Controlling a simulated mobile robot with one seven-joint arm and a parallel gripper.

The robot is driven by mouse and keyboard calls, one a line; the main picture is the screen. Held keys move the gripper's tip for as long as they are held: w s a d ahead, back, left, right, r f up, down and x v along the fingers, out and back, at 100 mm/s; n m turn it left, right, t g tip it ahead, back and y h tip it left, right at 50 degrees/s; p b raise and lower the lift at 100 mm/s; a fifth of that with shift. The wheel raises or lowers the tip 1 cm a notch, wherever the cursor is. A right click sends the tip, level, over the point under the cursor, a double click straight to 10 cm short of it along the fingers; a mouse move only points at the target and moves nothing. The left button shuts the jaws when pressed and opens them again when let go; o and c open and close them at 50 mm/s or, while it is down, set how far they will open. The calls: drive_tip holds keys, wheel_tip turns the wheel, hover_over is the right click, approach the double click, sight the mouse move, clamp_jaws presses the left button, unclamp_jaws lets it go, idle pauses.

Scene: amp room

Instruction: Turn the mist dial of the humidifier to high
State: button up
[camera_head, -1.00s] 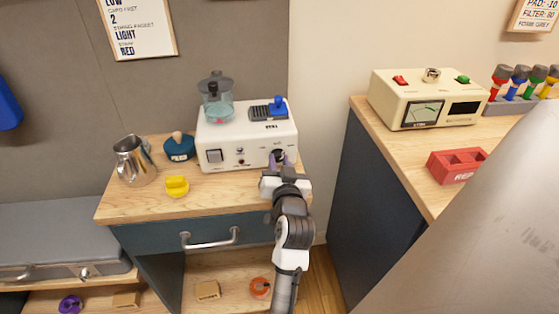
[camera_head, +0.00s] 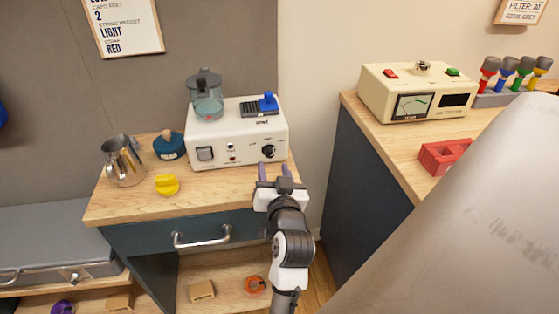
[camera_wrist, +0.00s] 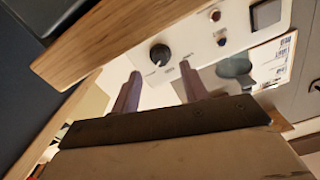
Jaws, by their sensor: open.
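The humidifier (camera_head: 211,151) is a white box on the wooden bench top, with a clear, dark-topped tank on it. Its black round dial (camera_head: 268,151) is on the right of the front panel. The dial also shows in the wrist view (camera_wrist: 159,55), beyond and between my fingertips. I cannot read its setting or the small labels. My gripper (camera_head: 273,170) is open and empty, with two purple fingers pointing at the panel. It is in front of and slightly below the dial, apart from it. In the wrist view my gripper (camera_wrist: 160,72) has a clear gap between its fingers.
On the bench (camera_head: 130,207) stand a metal jug (camera_head: 123,163), a teal pot-like item (camera_head: 168,147) and a yellow knob-like piece (camera_head: 167,184). A drawer handle (camera_head: 201,238) juts out below. A cream meter box (camera_head: 416,94) and red tray (camera_head: 443,157) occupy the right counter.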

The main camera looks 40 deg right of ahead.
drive_tip(key=p+v, duration=0.2)
drive_tip(key=v, duration=0.7)
drive_tip(key=shift+p, duration=0.4)
drive_tip(key=shift+a, duration=0.1)
